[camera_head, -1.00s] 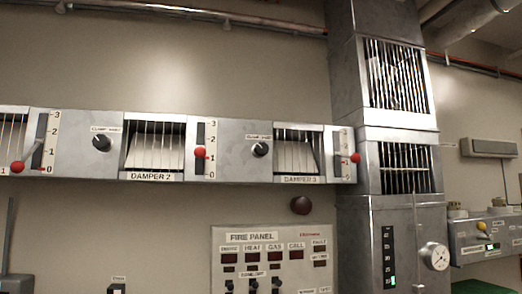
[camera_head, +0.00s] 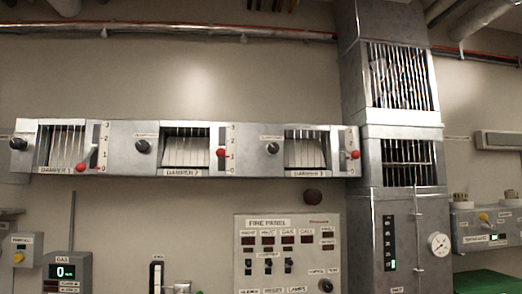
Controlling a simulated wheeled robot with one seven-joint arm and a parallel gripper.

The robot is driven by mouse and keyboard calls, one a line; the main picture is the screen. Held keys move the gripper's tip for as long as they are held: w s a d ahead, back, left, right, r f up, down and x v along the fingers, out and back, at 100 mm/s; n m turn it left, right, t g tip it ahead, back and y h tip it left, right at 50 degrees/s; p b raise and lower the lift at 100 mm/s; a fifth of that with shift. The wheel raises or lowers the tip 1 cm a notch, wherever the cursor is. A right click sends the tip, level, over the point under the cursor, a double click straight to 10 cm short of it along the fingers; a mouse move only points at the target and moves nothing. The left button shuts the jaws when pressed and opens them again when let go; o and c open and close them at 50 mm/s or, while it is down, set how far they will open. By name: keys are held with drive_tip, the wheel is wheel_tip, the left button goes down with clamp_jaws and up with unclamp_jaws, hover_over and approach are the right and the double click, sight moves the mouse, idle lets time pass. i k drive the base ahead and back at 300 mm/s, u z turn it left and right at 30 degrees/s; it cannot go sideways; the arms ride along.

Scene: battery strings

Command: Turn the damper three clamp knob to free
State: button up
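The damper three clamp knob (camera_head: 272,148) is a small black round knob on the grey metal panel. It sits just left of the damper three louvre window (camera_head: 306,150), under a small label. Its pointer direction is too small to tell. The damper three lever has a red ball (camera_head: 355,154) at the panel's right end, beside a number scale. My gripper is not in view.
Similar black knobs belong to damper two (camera_head: 143,146) and damper one (camera_head: 18,143). A fire panel (camera_head: 287,255) is on the wall below. A metal duct (camera_head: 350,85) rises right of the dampers. A gas meter (camera_head: 66,271) is lower left.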

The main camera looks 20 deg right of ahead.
sight(273, 148)
drive_tip(key=u, duration=0.15)
drive_tip(key=i, duration=1.2)
drive_tip(key=z, duration=0.2)
